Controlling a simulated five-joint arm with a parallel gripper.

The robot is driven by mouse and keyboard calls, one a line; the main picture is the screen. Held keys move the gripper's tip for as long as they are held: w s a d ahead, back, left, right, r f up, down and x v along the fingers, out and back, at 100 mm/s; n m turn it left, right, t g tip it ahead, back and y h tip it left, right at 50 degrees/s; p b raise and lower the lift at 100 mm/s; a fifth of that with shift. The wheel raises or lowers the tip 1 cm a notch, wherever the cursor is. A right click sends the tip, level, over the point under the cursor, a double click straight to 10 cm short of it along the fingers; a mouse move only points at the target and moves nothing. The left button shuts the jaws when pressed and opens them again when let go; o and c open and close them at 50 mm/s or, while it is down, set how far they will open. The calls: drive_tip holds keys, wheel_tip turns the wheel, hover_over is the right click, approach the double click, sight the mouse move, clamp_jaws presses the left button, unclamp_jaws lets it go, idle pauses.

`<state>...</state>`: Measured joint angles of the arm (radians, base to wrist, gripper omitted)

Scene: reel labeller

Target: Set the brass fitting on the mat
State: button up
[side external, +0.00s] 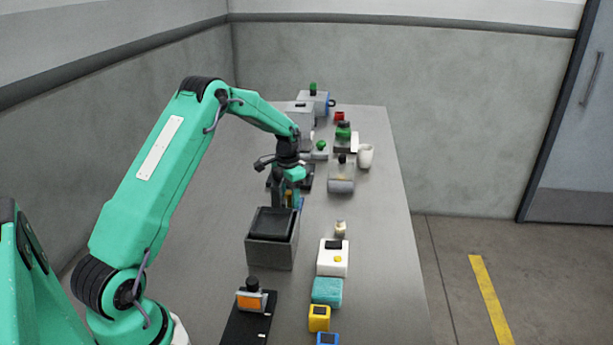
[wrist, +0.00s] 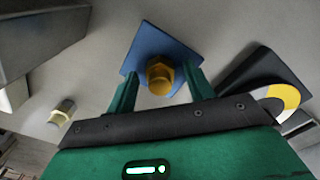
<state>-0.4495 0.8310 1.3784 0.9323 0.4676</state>
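The brass fitting (wrist: 160,76), a gold hex-shaped piece, is upright over the blue mat (wrist: 148,41) in the wrist view and appears to stand on it. My gripper (wrist: 163,80) has one finger on each side of the fitting, with a narrow gap visible at both sides. It looks open and not clamped on it. In the side view, my gripper (side external: 287,197) points down behind the grey box, with a bit of the brass fitting (side external: 289,196) and a blue edge of the mat (side external: 301,203) showing; the rest is hidden.
A grey box with a dark top (side external: 270,252) stands close in front of my gripper. A small pale fitting (side external: 340,228) stands to the right. A black piece with a yellow-white ring (wrist: 262,80) lies close by in the wrist view. Several blocks line the table's right side.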

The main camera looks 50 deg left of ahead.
sight(289, 192)
drive_tip(key=shift+r, duration=0.2)
wheel_tip(289, 192, up, 12)
idle(0.9)
idle(0.5)
